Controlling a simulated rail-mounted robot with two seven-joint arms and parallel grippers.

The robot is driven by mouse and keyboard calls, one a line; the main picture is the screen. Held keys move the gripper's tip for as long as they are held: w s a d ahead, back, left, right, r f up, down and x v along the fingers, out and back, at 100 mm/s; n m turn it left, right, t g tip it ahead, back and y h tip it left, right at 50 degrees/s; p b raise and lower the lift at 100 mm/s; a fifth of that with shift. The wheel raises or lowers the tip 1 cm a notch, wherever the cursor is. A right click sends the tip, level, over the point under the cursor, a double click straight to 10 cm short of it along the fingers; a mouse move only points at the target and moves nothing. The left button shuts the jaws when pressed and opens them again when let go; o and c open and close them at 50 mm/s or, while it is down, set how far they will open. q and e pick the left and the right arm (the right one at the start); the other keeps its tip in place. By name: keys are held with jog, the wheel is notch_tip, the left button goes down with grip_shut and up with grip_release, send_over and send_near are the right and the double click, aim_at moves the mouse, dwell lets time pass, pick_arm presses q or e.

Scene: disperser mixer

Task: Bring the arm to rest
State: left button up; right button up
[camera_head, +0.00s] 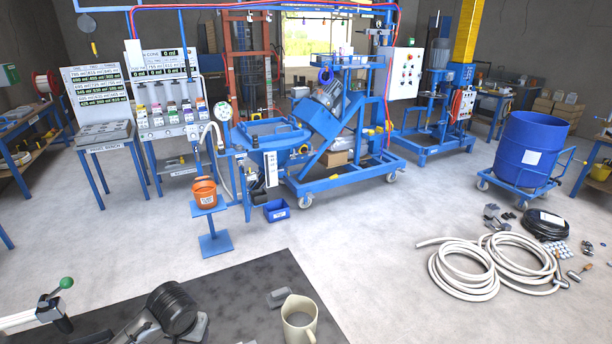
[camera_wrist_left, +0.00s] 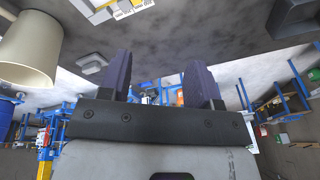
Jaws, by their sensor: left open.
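My left gripper (camera_wrist_left: 160,64) shows in the left wrist view, its two dark fingers spread apart with nothing between them. A beige jug (camera_head: 299,322) stands on the dark surface at the bottom of the head view. It also shows at the upper left of the left wrist view (camera_wrist_left: 28,48), beside and apart from the fingers. A small grey block (camera_head: 278,297) lies just left of the jug, and it shows near the left finger in the wrist view (camera_wrist_left: 92,63). My right gripper is in neither view.
An orange pot (camera_head: 205,190) sits on a blue stand (camera_head: 216,240). A blue mixer frame (camera_head: 335,185), blue drum (camera_head: 530,150) and coiled hoses (camera_head: 465,270) stand beyond. Open floor lies between.

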pick_arm(q)
jog(key=w+d+r+m+t, duration=0.1)
jog(key=d+r+m+t, duration=0.15)
jog(key=r, duration=0.45)
jog(key=d+r+m+t, duration=0.2)
jog(key=r+m+t, duration=0.15)
jog(key=r, duration=0.25)
jog(key=s+d+r+t+h, duration=0.1)
jog(key=s+d+r+t, duration=0.1)
jog(key=s+d+t, duration=0.15)
jog(key=s+a+f+n+g, duration=0.15)
jog(key=s+f+g, duration=0.25)
jog(key=s+f, duration=1.2)
jog(key=s+a+f+n+g, duration=0.1)
jog(key=s+f+n+g, duration=0.3)
jog(key=s+f, duration=1.1)
jog(key=s+r+p, duration=0.1)
jog(key=r+p, duration=1.3)
jog(key=r, duration=0.2)
jog(key=s+r+p, duration=0.2)
jog(key=r+p, duration=1.2)
jog(key=r, duration=0.2)
jog(key=shift+s+r+m+p, duration=0.25)
jog(key=shift+s+m+p, duration=0.05)
jog(key=shift+m, duration=0.05)
jog(key=shift+g, duration=0.25)
